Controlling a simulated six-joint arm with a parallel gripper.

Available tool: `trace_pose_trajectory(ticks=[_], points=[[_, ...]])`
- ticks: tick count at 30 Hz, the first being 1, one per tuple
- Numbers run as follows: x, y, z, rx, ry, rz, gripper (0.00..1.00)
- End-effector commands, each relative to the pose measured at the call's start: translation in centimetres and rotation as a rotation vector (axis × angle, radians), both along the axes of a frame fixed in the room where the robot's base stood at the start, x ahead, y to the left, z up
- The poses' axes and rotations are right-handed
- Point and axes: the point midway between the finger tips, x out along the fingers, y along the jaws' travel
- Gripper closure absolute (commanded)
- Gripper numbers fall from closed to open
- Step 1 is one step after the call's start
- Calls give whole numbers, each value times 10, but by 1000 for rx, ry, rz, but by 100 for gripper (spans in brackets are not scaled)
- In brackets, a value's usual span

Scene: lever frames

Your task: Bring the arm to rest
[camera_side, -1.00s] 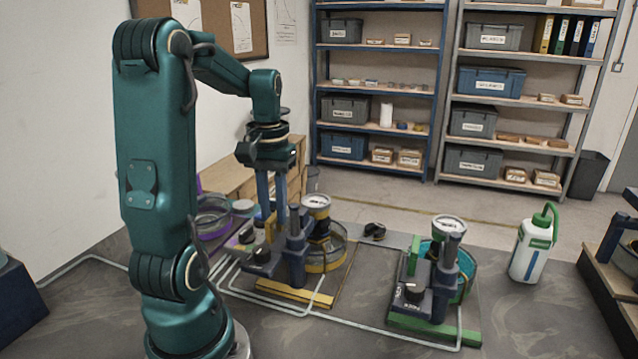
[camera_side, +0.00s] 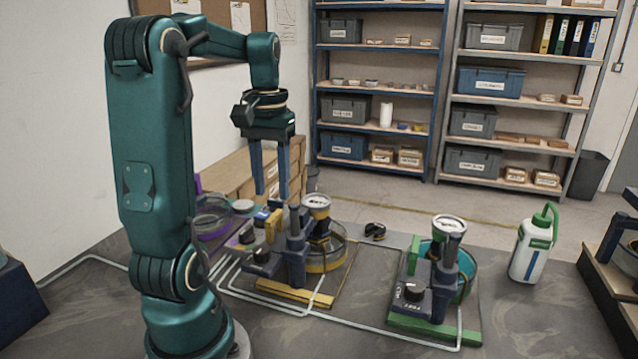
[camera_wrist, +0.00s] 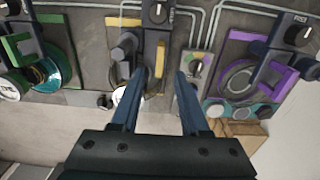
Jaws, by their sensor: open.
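My gripper (camera_side: 270,195) is open and empty, pointing down above the purple and yellow stations in the side view. The purple station (camera_side: 212,220) is partly hidden behind my arm.
A white bottle with a green spout (camera_side: 532,250) stands right of the green station. A small black object (camera_side: 374,231) lies between the stations. Pale pipes (camera_side: 385,334) run along the bench. Shelves (camera_side: 380,90) stand at the back. The air around my gripper looks clear.

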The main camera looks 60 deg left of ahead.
Motion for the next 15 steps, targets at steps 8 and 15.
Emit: trace_pose_trajectory(ticks=[8, 15], points=[[2, -1, 1, 23, 0, -27, 55], [22, -25, 17, 242, -45, -302, 55]])
